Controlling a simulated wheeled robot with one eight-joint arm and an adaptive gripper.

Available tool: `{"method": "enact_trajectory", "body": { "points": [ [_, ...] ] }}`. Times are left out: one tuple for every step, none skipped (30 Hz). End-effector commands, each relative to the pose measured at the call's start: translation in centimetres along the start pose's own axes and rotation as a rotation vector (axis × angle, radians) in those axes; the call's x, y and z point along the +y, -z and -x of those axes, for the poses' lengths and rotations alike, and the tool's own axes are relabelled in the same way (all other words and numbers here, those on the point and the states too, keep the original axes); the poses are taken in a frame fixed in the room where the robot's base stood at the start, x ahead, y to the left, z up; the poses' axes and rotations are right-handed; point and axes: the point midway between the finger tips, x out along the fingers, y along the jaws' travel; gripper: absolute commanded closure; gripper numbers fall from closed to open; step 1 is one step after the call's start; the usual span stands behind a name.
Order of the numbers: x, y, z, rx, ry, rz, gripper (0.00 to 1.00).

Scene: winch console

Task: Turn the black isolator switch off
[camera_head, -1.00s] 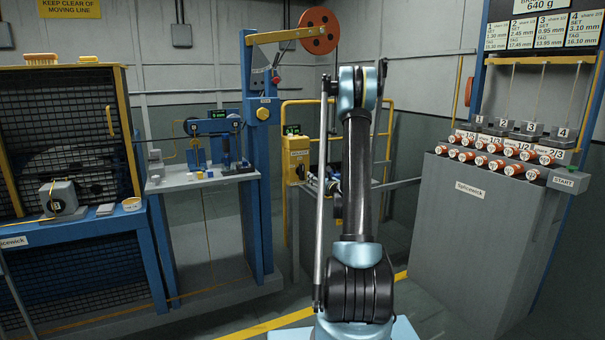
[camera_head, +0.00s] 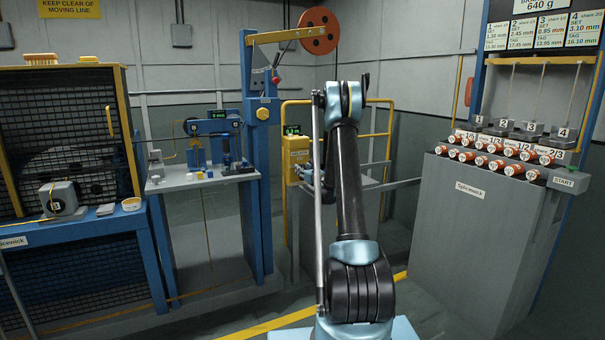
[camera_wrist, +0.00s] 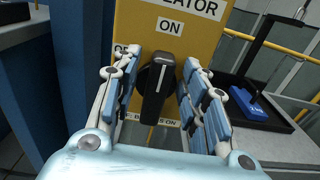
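The black isolator switch (camera_wrist: 158,82) is on a yellow panel (camera_wrist: 203,45) in the wrist view. Its handle stands about upright, below a label reading ON. Part of an OFF label shows at the handle's upper left, mostly covered by a finger. My gripper (camera_wrist: 158,88) is open, with one padded finger on each side of the handle and visible gaps between. Whether a fingertip touches it, I cannot tell. In the head view the yellow isolator box (camera_head: 295,160) stands left of my arm, and my gripper (camera_head: 305,174) is in front of it, mostly hidden.
A blue post (camera_wrist: 90,60) stands close at the left of the panel. A dark tray (camera_wrist: 255,105) with a blue tool (camera_wrist: 252,108) lies at the right. Yellow rails (camera_head: 385,135) run behind my arm, and a grey cabinet (camera_head: 480,220) stands at the right.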

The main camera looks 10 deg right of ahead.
Motion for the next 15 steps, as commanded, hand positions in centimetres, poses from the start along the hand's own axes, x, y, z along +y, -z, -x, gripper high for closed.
{"method": "enact_trajectory", "body": {
  "points": [
    [0.02,0.00,-0.09,0.000,0.000,0.000,0.60],
    [0.02,0.00,-0.11,0.000,0.000,0.000,0.60],
    [0.02,0.00,-0.12,0.000,0.000,0.000,0.60],
    [0.02,0.00,-0.11,0.000,0.000,0.000,0.60],
    [0.02,0.00,-0.11,0.000,0.000,0.000,0.60],
    [0.02,0.00,-0.10,0.000,0.000,0.000,0.60],
    [0.03,0.00,-0.10,0.000,0.000,0.000,0.60],
    [0.03,0.00,-0.10,0.000,0.000,0.000,0.60],
    [0.04,0.00,-0.10,0.000,0.000,0.000,0.69],
    [0.05,0.00,-0.10,0.000,-0.001,0.000,0.76],
    [0.05,0.00,-0.10,0.000,-0.001,0.000,0.83],
    [0.06,0.00,-0.10,0.000,-0.001,0.000,0.92],
    [0.07,0.00,-0.10,0.000,-0.001,0.000,0.99],
    [0.07,0.00,-0.10,0.000,-0.001,0.000,1.00],
    [0.07,0.00,-0.11,0.000,-0.001,0.000,1.00]
  ]
}}
